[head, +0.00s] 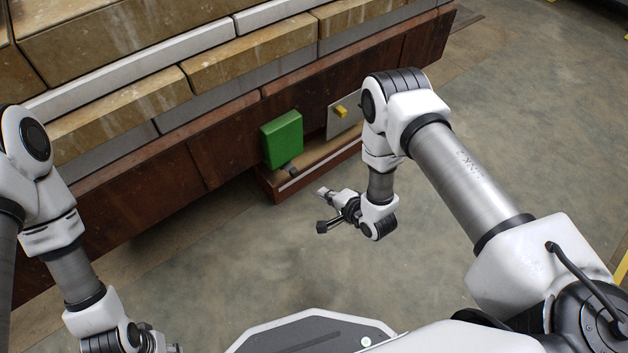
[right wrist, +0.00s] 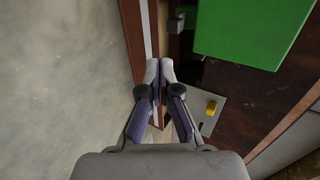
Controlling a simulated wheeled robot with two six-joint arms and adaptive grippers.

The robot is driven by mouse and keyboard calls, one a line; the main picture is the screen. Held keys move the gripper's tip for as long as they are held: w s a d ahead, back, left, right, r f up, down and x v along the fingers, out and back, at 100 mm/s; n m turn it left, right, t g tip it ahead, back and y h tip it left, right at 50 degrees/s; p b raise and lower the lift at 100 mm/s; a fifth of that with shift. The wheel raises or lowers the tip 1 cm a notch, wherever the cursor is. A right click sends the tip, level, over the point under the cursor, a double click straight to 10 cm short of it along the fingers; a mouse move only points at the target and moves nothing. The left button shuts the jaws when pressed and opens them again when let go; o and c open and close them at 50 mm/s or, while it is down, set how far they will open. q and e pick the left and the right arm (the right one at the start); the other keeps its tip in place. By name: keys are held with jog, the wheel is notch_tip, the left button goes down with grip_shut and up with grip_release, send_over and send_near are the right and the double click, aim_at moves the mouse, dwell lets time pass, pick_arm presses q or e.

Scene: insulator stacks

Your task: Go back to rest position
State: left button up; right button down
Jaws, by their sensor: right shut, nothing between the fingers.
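My right gripper (head: 324,208) is over the floor in front of the dark red-brown base of the stack, apart from it. In the right wrist view its two fingertips (right wrist: 160,72) are together with nothing between them. My left arm comes in at the left of the head view. Its gripper is at the bottom edge, mostly cut off, and its fingers do not show.
A green box (head: 282,139) is on the brown base (head: 225,150), left of a grey plate (head: 338,118) with a yellow block (head: 341,111). A low ledge (head: 315,166) sticks out below. Tan and grey blocks (head: 250,57) are stacked above. The floor (head: 230,260) is clear.

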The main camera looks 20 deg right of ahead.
jog(key=shift+s+d+r, duration=0.1)
jog(key=shift+s+d, duration=0.05)
jog(key=shift+s, duration=0.25)
